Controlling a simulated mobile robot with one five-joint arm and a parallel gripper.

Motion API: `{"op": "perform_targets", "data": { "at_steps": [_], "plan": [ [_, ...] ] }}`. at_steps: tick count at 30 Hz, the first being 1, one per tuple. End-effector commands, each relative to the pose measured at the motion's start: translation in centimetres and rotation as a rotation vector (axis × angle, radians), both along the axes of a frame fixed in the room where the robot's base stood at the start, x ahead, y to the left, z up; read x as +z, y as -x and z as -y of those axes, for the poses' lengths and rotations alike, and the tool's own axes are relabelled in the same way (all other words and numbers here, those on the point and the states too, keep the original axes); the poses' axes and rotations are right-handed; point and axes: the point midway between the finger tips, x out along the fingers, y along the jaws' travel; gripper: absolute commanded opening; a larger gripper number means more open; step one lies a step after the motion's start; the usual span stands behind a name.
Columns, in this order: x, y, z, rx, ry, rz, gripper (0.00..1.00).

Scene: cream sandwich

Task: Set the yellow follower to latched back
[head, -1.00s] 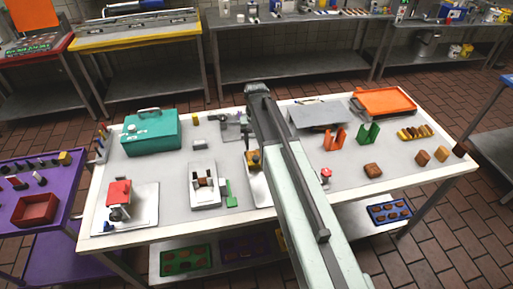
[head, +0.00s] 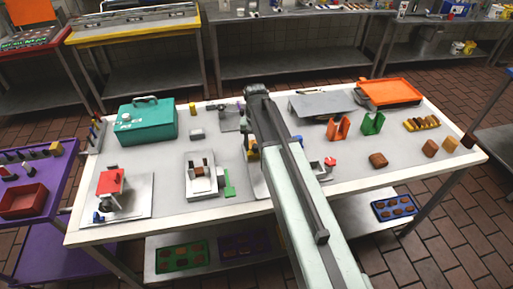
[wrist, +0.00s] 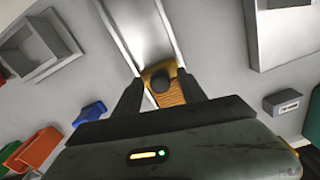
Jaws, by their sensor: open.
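The yellow follower (wrist: 174,92) is in the middle of the wrist view, a yellow-orange block with a round black knob (wrist: 161,81) on it. It sits at the near end of a pale metal channel (wrist: 143,30). My gripper (wrist: 161,92) is open, with one dark finger on each side of the follower. I cannot tell whether either finger touches it. In the head view a bit of yellow (head: 252,153) shows beside my arm. My arm hides most of that station and my gripper there.
A teal box (head: 147,124) stands at the left of the white table. A white fixture with a brown block (head: 199,171) and a red-topped device (head: 110,182) stand left of my arm. Orange (head: 339,127) and green (head: 372,124) holders stand to the right.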

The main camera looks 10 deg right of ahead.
Motion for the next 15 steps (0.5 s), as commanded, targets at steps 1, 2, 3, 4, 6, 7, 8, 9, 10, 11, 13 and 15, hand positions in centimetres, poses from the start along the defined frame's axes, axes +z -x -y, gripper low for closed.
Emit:
{"op": "perform_targets", "data": {
  "at_steps": [1, 2, 3, 4, 6, 7, 8, 9, 10, 11, 13, 15],
  "plan": [
    [0.07, 0.00, 0.02, 0.000, 0.000, 0.000, 0.49],
    [0.07, -0.01, 0.02, 0.000, 0.000, 0.000, 0.40],
    [0.07, 0.00, 0.03, 0.000, 0.000, 0.000, 0.29],
    [0.07, 0.00, 0.03, 0.000, 0.000, 0.000, 0.21],
    [0.07, 0.00, 0.04, -0.001, 0.000, 0.000, 0.01],
    [0.07, 0.00, 0.04, -0.001, 0.000, 0.000, 0.00],
    [0.07, 0.00, 0.05, -0.001, 0.000, 0.000, 0.00],
    [0.07, 0.00, 0.05, -0.001, 0.000, 0.000, 0.00],
    [0.07, 0.00, 0.06, -0.001, 0.000, 0.000, 0.00],
    [0.07, 0.00, 0.06, -0.001, 0.000, 0.000, 0.00],
    [0.07, -0.01, 0.07, -0.001, 0.000, 0.000, 0.00],
    [0.07, 0.00, 0.08, -0.001, 0.000, 0.000, 0.00]
  ]
}}
